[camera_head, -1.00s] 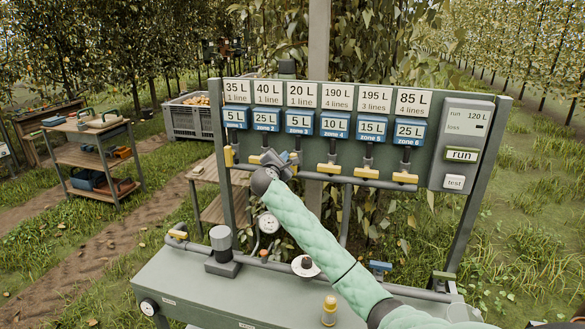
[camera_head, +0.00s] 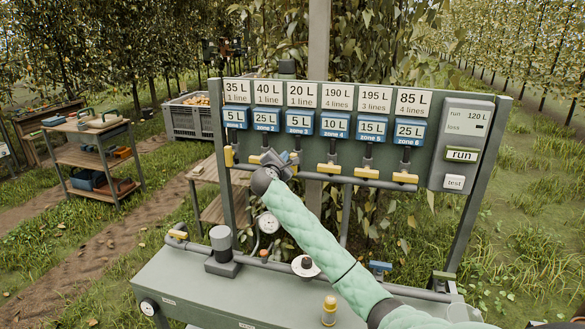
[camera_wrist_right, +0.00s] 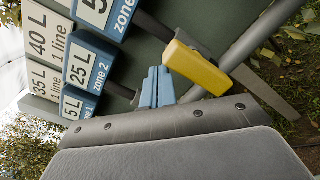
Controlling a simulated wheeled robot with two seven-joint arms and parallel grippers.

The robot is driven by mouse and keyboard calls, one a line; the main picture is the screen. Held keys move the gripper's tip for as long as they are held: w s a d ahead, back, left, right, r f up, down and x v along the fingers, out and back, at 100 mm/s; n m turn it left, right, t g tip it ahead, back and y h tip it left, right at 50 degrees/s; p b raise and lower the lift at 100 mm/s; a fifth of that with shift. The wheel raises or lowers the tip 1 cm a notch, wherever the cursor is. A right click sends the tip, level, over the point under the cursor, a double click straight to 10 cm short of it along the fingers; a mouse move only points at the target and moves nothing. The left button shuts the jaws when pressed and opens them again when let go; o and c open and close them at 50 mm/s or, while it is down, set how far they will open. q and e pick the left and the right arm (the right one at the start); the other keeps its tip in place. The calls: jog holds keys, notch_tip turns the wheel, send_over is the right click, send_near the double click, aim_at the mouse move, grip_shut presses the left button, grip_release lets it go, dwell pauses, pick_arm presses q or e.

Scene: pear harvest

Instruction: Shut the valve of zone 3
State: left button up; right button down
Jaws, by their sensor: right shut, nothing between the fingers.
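The zone 3 valve has a yellow handle (camera_wrist_right: 197,68) in the right wrist view, under the zone 3 plate (camera_wrist_right: 122,14). My right gripper (camera_head: 284,157) is shut and empty at this valve. Its blue fingertips (camera_wrist_right: 157,88) are together right beside the handle; whether they touch it I cannot tell. In the head view the gripper and wrist hide most of this handle, below the zone 3 plate (camera_head: 299,122). My left gripper is not in view.
The zone 1 handle (camera_head: 228,156) stands upright; the zone 4 handle (camera_head: 329,168) and those of zones 5 and 6 lie crosswise. The panel (camera_head: 462,140) with run and test buttons is at right. A shelf cart (camera_head: 90,150) and a crate (camera_head: 188,119) stand behind left.

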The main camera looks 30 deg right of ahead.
aim_at(291, 155)
jog(key=shift+r, duration=0.1)
dwell(0.4)
jog(key=shift+s+d+r+p, duration=0.4)
jog(key=shift+s+p, duration=0.1)
jog(key=shift+p, duration=0.15)
jog(key=shift+s+d+r+p, duration=0.25)
jog(key=shift+s+d+p, duration=0.15)
jog(key=shift+s+p, duration=0.1)
